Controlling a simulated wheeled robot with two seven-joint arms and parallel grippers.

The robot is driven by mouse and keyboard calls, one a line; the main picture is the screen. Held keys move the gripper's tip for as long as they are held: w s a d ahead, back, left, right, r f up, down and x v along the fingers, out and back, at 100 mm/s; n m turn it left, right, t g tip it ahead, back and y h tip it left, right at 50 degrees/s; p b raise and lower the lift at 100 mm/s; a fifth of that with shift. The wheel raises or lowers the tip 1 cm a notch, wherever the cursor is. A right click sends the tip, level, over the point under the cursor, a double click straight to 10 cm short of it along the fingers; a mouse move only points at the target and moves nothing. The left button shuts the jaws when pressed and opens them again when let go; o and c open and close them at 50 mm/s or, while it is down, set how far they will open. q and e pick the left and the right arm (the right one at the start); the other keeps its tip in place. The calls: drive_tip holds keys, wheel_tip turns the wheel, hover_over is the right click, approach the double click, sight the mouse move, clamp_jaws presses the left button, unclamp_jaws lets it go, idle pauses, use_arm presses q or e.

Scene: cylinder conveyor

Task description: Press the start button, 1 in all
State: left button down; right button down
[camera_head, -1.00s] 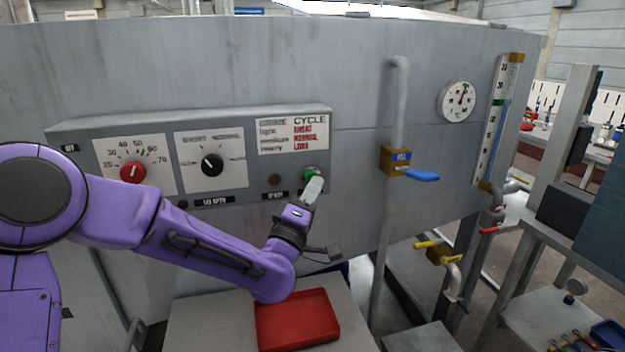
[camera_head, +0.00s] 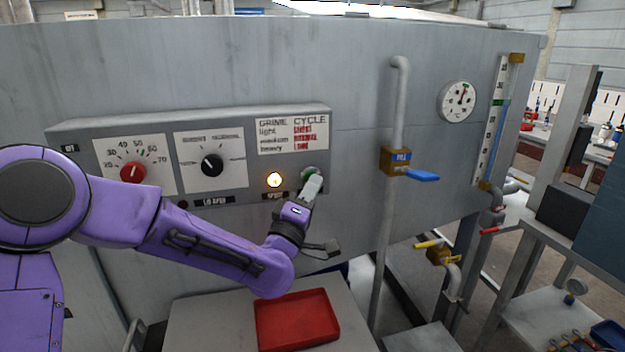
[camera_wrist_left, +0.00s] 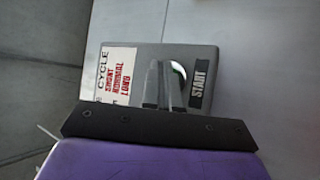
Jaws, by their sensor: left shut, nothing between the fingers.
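The green start button (camera_head: 308,172) sits at the right end of the grey control panel (camera_head: 190,125). My left gripper (camera_head: 312,186) is shut and empty, with its fingertips at the button and covering part of it. In the left wrist view, the shut fingers (camera_wrist_left: 160,88) lie over the button (camera_wrist_left: 178,72), next to the START label (camera_wrist_left: 200,84). I cannot tell how far the button is pushed in. The indicator lamp (camera_head: 274,180) left of the button glows yellow-white. My right gripper does not show.
A red dial (camera_head: 132,172) and a black dial (camera_head: 212,165) are on the panel's left. A pipe with a blue-handled valve (camera_head: 422,176) stands right of the gripper. A red tray (camera_head: 297,320) lies on the table below. A round gauge (camera_head: 457,101) is at upper right.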

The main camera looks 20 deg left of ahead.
use_arm(q)
drive_tip(key=shift+s, duration=0.1)
drive_tip(key=shift+s+d+b, duration=0.3)
drive_tip(key=shift+s+d, duration=0.2)
drive_tip(key=shift+s, duration=0.15)
drive_tip(key=s+d, duration=0.1)
drive_tip(key=s, duration=0.1)
drive_tip(key=s+d+b, duration=0.1)
drive_tip(key=s, duration=0.1)
drive_tip(key=shift+d, duration=0.4)
idle(0.6)
